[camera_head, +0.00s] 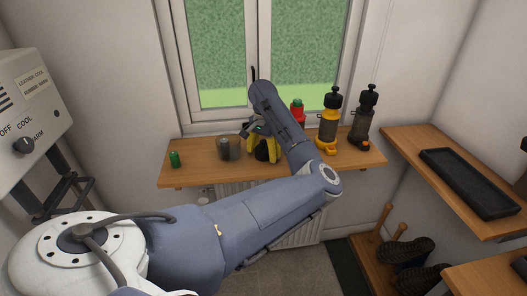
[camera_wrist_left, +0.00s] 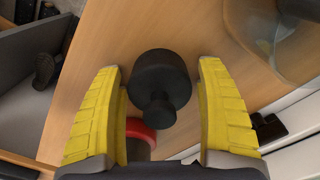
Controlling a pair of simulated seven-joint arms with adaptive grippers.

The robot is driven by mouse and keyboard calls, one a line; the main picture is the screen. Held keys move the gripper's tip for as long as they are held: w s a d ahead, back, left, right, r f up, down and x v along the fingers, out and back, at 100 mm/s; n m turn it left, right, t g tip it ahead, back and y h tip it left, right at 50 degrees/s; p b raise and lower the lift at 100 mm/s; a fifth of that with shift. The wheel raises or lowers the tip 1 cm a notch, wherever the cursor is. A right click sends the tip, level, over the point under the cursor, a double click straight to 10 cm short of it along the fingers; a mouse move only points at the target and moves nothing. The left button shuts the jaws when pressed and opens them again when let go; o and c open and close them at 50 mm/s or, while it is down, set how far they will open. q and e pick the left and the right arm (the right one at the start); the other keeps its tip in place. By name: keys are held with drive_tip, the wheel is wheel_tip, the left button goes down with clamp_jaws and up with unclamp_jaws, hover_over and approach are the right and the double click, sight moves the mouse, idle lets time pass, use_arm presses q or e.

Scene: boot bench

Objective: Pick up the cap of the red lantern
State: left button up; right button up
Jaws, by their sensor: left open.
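The black cap (camera_wrist_left: 160,80), with a narrower knob, is over the wooden shelf in the left wrist view. It also shows as a dark shape (camera_head: 262,153) in the head view. My left gripper (camera_head: 263,158) is open, with its yellow fingers on either side of the cap and gaps visible on both sides in the wrist view (camera_wrist_left: 161,68). A red curved part (camera_wrist_left: 141,131) shows below the cap there. My right gripper is not in view.
A clear cylinder (camera_head: 230,149) stands just left of my gripper, and a small green cylinder (camera_head: 174,159) farther left. A yellow lantern (camera_head: 328,122) and a black lantern (camera_head: 364,118) stand to the right on the shelf (camera_head: 200,175). The window is behind.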

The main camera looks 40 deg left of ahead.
use_arm(q)
drive_tip(key=c, duration=0.9)
drive_tip(key=shift+r, duration=0.1)
drive_tip(key=shift+c, duration=0.2)
